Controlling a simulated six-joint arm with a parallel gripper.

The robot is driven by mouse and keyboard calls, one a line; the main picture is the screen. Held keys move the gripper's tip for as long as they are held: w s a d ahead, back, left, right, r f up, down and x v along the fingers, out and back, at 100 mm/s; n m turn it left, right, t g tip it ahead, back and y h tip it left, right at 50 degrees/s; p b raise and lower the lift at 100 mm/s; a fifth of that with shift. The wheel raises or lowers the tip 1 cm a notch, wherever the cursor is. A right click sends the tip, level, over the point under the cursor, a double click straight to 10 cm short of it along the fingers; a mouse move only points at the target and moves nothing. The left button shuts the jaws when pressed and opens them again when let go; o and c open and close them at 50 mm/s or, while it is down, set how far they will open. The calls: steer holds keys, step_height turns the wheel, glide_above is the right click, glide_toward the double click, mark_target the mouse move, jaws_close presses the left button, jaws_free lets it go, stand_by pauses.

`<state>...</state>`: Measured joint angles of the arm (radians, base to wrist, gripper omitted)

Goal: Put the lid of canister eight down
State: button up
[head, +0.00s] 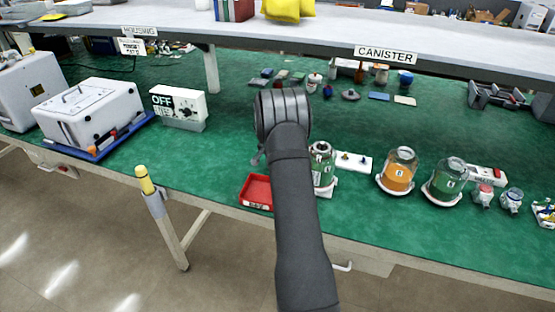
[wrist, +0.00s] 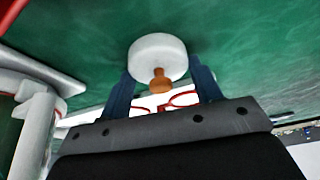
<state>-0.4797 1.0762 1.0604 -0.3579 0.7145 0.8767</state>
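In the wrist view a round white lid (wrist: 150,52) with an orange-brown knob sits between the two blue fingers of my gripper (wrist: 160,75). The fingers touch its sides, so my gripper looks shut on it. Green mat lies beyond the lid. In the head view my own arm hides the gripper and the lid. A glass canister with green contents (head: 322,160) stands partly behind my arm. An orange-filled canister (head: 398,172) and another green-filled canister (head: 446,182) stand to its right on white bases. Their number labels are too small to read.
A red tray (head: 246,196) lies left of my arm near the front edge. A white OFF box (head: 180,105) stands further left. Small lids and parts, such as a dark lid (head: 350,95), lie at the back under the shelf (head: 330,38). The mat (head: 232,135) left of my arm is clear.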

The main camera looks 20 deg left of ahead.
steer(key=o, duration=0.4)
steer(key=shift+o, duration=0.2)
steer(key=v, duration=1.2)
steer(key=shift+w+r, duration=0.1)
steer(key=x, duration=1.2)
step_height(320, 180, up, 2)
steer(key=shift+r, duration=0.7)
